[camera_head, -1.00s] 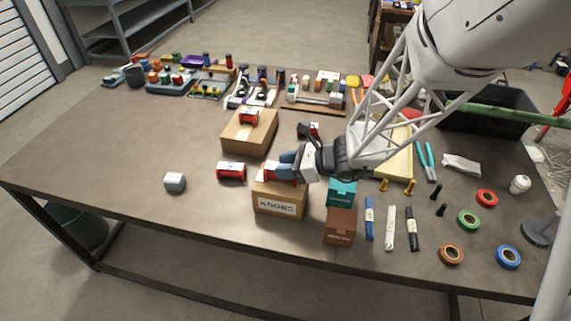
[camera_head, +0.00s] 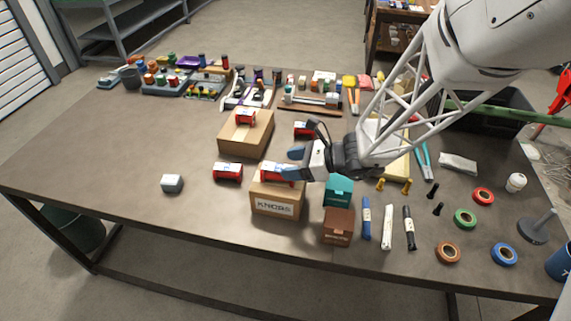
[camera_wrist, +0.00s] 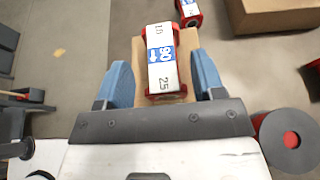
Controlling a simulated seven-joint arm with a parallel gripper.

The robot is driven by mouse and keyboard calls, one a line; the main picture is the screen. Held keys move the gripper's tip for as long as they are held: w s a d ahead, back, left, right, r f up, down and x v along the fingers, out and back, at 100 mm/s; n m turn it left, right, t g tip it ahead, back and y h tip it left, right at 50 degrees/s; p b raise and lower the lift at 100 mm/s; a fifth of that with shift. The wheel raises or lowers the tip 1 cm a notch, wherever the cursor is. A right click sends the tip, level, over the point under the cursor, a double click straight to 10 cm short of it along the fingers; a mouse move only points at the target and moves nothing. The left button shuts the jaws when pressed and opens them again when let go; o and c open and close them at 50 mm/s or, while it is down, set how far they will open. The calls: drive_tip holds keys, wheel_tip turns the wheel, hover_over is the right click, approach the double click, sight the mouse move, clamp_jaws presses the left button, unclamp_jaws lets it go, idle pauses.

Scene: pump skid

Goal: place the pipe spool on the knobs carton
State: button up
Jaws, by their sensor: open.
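A white pipe spool with red ends (camera_head: 277,173) lies on top of the knobs carton (camera_head: 277,205), a brown box with a KNOBS label. In the wrist view the spool (camera_wrist: 162,62) shows a blue and white label, with some carton top (camera_wrist: 188,44) around it. My gripper (camera_head: 294,161) is open just above the spool. In the wrist view its blue fingers stand on either side of the spool, with gaps visible on both sides. In the head view the fingers hide part of the spool's right end.
Similar red-and-white spools lie on the table left of the carton (camera_head: 228,171), on a larger box (camera_head: 246,117) behind, and further back (camera_head: 304,129). A teal box (camera_head: 339,190) and a brown box (camera_head: 337,227) stand close right. The front left table is mostly clear.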

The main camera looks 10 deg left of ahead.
drive_tip(key=v, duration=0.9)
idle(1.0)
drive_tip(key=s+d+r+n+t+h, duration=0.1)
drive_tip(key=s+d+r+n+h, duration=0.5)
drive_tip(key=s+d+n, duration=0.3)
drive_tip(key=s+d+r+n+t+h, duration=0.1)
drive_tip(key=s+d+r+n+h, duration=0.5)
drive_tip(key=s+d, duration=0.4)
drive_tip(key=d+n+h, duration=0.1)
drive_tip(key=n, duration=0.1)
drive_tip(key=shift+s+d+n+h, duration=0.2)
drive_tip(key=shift+d+n+h, duration=0.1)
drive_tip(key=shift+d+n, duration=0.1)
